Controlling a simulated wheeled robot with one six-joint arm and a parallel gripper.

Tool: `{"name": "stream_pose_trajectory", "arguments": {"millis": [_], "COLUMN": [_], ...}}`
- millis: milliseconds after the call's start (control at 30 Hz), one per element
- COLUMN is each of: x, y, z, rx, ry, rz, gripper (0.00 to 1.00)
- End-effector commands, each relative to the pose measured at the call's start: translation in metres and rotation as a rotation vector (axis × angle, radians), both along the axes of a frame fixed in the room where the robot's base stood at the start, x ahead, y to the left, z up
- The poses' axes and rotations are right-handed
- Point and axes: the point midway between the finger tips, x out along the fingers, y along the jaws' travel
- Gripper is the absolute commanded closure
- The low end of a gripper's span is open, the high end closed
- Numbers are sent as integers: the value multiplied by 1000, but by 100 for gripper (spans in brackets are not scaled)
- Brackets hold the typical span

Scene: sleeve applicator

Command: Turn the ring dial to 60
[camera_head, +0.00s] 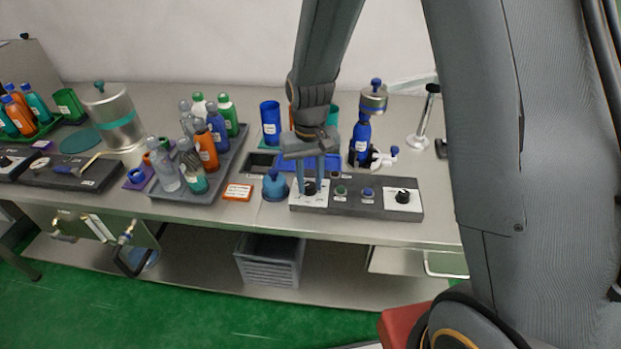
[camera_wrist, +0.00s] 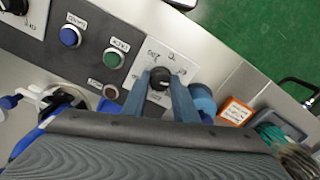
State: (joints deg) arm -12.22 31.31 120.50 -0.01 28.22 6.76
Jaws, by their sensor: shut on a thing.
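The ring dial is a black knob (camera_wrist: 160,78) on a white plate (camera_wrist: 148,56) with printed marks around it. In the head view the knob (camera_head: 309,187) sits at the left end of the control panel. My gripper (camera_wrist: 170,85) points down over it in the wrist view, with one blue-grey finger on each side of the knob, shut on it. The gripper (camera_head: 310,183) also shows in the head view, with its fingers down at the panel. The printed numbers are too small and tilted to read surely, and I cannot tell the dial's setting.
The dark panel (camera_head: 343,207) also carries a green button (camera_wrist: 113,60), a blue button (camera_wrist: 69,36) and a second black knob (camera_head: 403,196) at right. A blue domed object (camera_head: 274,186) stands close left of the gripper. A tray (camera_head: 215,188) of bottles is farther left.

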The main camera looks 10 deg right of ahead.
Motion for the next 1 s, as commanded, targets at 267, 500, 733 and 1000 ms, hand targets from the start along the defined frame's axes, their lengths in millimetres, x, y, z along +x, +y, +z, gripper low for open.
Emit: {"name": "stream_pose_trajectory", "arguments": {"millis": [267, 500, 733, 1000], "x": [0, 0, 0, 1], "y": [0, 0, 0, 0], "z": [1, 1, 1, 1], "rx": [0, 0, 0, 1], "ry": [1, 0, -1, -2], "rz": [224, 353, 413, 427], "gripper": [96, 96, 96, 96]}}
